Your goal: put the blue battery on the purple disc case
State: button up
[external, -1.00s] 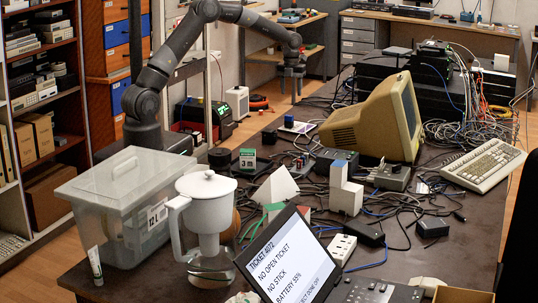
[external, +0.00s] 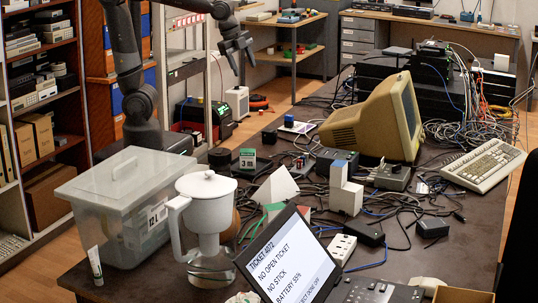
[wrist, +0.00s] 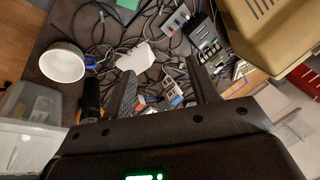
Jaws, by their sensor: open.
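A small blue block that looks like the blue battery (external: 288,120) stands upright at the far edge of the dark table in the external view. It appears to rest on a flat, pale purplish square that looks like the disc case (external: 301,128); the contact is too small to see clearly. My gripper (external: 241,62) is open and empty, up in the air to the left of and above them. Its two fingers also show in the wrist view (wrist: 163,92), with only cables and small parts seen beyond them. I cannot make out the battery or the case there.
A beige monitor (external: 385,118) stands right of the case. A lidded clear bin (external: 120,205), a white jug (external: 207,200) and a laptop (external: 293,262) fill the near table. Cables and small devices clutter the middle. The air around my gripper looks clear.

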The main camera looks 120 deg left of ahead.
jog(key=s+d+f+n+t+h, duration=0.2)
jog(key=s+d+n, duration=0.3)
jog(key=s+d, duration=0.6)
jog(key=shift+s+d+f+n, duration=0.2)
jog(key=shift+s+d+n, duration=0.1)
jog(key=shift+s+n, duration=0.15)
